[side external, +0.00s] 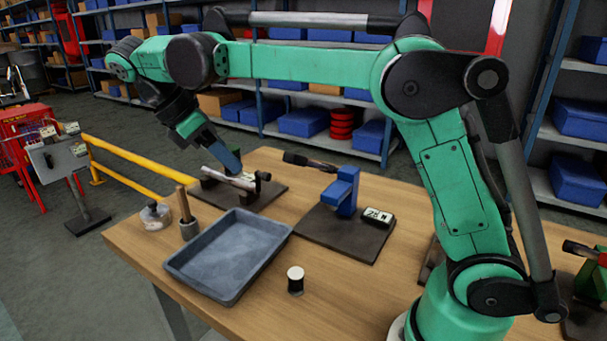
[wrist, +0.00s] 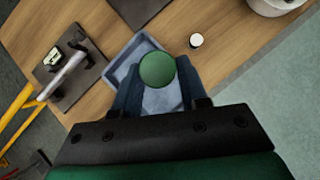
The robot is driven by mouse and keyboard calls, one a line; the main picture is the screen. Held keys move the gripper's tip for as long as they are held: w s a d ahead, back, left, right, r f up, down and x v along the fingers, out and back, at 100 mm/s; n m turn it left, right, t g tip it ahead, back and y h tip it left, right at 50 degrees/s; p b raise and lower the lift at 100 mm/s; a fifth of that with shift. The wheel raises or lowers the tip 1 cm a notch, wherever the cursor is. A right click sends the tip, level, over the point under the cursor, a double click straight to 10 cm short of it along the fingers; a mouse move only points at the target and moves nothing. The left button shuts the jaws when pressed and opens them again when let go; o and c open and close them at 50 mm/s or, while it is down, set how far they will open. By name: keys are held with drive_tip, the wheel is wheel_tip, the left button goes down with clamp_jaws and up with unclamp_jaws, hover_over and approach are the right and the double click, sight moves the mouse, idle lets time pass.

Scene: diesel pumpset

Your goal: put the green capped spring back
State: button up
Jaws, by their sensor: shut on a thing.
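The green capped spring shows as a round green cap (wrist: 157,70) between my fingers in the wrist view. The cap faces the camera and hides the coil below it. My gripper (wrist: 157,88) is shut on it, with a blue finger on each side. In the side view my gripper (side external: 236,168) points down and overlaps a fixture (side external: 228,179) holding a pale metal cylinder on a dark base plate. The fixture also shows at the left in the wrist view (wrist: 70,72). I cannot tell the gripper's height above the table.
A grey-blue tray (side external: 177,267) lies on the table, partly behind the spring in the wrist view. A white-topped black cylinder (side external: 295,281) stands right of it. A blue vise (side external: 344,191) on a dark plate carries a label block (side external: 379,217). A mallet-like tool (side external: 188,228) stands left.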

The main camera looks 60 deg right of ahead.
drive_tip(key=s+d+r+n+t+h, duration=0.1)
drive_tip(key=s+n+t, duration=0.15)
drive_tip(key=s, duration=0.55)
drive_tip(key=s+d+r+n+t, duration=0.1)
drive_tip(key=s+n, duration=0.3)
drive_tip(key=s, duration=0.5)
drive_tip(key=f, duration=2)
drive_tip(key=shift+w+a, duration=0.15)
drive_tip(key=shift+a, duration=0.05)
drive_tip(key=o, duration=1)
drive_tip(key=shift+a+r, duration=0.1)
